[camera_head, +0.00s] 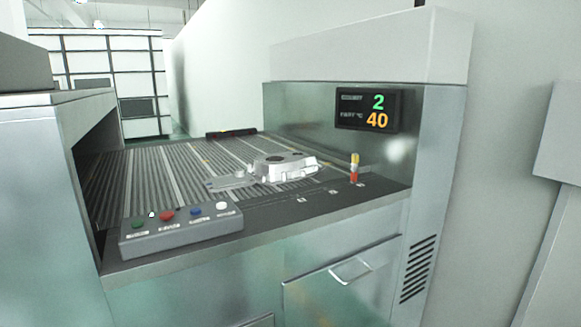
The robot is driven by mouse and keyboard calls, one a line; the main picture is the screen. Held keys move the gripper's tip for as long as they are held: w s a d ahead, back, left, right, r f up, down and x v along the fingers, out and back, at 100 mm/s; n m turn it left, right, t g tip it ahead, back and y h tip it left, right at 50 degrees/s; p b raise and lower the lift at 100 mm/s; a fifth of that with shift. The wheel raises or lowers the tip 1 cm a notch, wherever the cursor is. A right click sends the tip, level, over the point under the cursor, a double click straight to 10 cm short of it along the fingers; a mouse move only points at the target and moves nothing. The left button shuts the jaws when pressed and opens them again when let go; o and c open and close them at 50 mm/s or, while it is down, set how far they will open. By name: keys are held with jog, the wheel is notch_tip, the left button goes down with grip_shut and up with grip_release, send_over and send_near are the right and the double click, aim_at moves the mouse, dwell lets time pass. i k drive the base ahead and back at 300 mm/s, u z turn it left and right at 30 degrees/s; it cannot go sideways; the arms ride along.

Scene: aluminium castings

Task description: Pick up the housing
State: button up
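The housing (284,167) is a silver-grey aluminium casting with a raised block and a flatter arm reaching to the left. It lies on the ribbed grey bed (150,172) of a machine, near the bed's front edge. Nothing touches it from above. My gripper is not in view.
A button box (181,229) with coloured buttons sits on the front ledge at left. A small red and yellow post (354,168) stands right of the housing. A display (368,109) reads 2 and 40. Machine walls close in the bed at left and right. A drawer handle (351,271) juts out below.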

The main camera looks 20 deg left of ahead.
aim_at(276, 168)
jog(key=u, duration=0.35)
jog(key=i, duration=0.65)
jog(key=u, duration=0.55)
